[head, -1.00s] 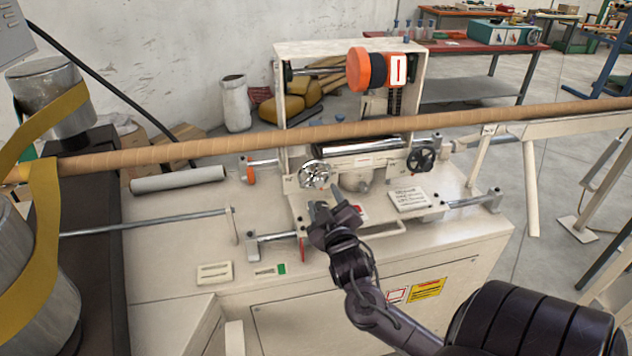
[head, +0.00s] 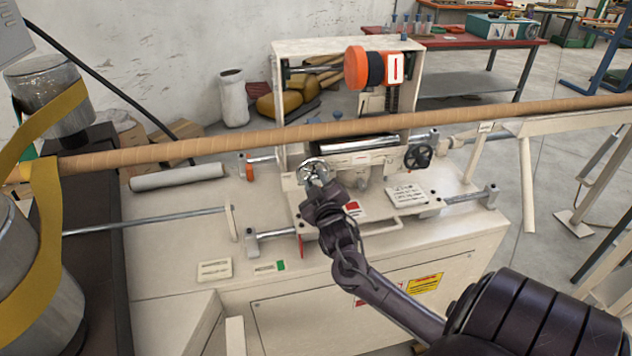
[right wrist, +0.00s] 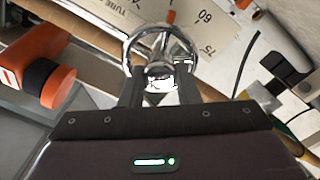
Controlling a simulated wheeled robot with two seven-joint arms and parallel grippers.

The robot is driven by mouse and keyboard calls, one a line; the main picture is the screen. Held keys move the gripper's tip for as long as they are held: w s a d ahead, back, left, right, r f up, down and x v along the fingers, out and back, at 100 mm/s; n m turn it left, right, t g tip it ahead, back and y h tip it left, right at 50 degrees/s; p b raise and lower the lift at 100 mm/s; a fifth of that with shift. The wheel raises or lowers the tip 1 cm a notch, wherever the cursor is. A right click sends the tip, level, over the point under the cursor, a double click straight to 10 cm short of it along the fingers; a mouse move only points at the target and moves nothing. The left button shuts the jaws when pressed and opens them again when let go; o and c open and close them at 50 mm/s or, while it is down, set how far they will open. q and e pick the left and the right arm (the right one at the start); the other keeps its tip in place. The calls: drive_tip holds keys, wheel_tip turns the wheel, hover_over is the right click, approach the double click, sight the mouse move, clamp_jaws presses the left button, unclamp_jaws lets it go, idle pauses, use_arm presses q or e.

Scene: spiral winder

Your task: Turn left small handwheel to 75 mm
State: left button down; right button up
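The left small handwheel (head: 312,169) is a chrome wheel on the front of the machine's carriage. In the right wrist view the handwheel (right wrist: 134,41) sits just ahead of my fingers, over a pale scale plate (right wrist: 212,30) marked "TUBE", "60" and "75". An orange pointer (right wrist: 170,16) shows beyond the wheel's rim, left of the "60". My right gripper (head: 319,187) is at the handwheel; in the right wrist view its two fingers (right wrist: 159,86) stand apart on either side of the hub. Whether they touch it I cannot tell. My left gripper is not in view.
A black handwheel (head: 418,157) is to the right on the carriage. A long brown tube (head: 220,146) runs across above the machine. An orange knob-like part (head: 357,68) stands higher up. A white label plate (head: 407,196) lies right of my gripper.

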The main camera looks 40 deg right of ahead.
drive_tip(key=c, duration=0.3)
drive_tip(key=m+p, duration=0.1)
drive_tip(key=m, duration=0.2)
drive_tip(key=shift+r+m, duration=0.1)
drive_tip(key=shift+m, duration=0.2)
drive_tip(key=m+p, duration=0.1)
drive_tip(key=m, duration=0.2)
drive_tip(key=shift+d+m, duration=0.1)
drive_tip(key=shift+m, duration=0.2)
drive_tip(key=m, duration=0.4)
drive_tip(key=shift+m+p, duration=0.3)
drive_tip(key=shift+s+d+m, duration=0.1)
drive_tip(key=shift+m, duration=1.9)
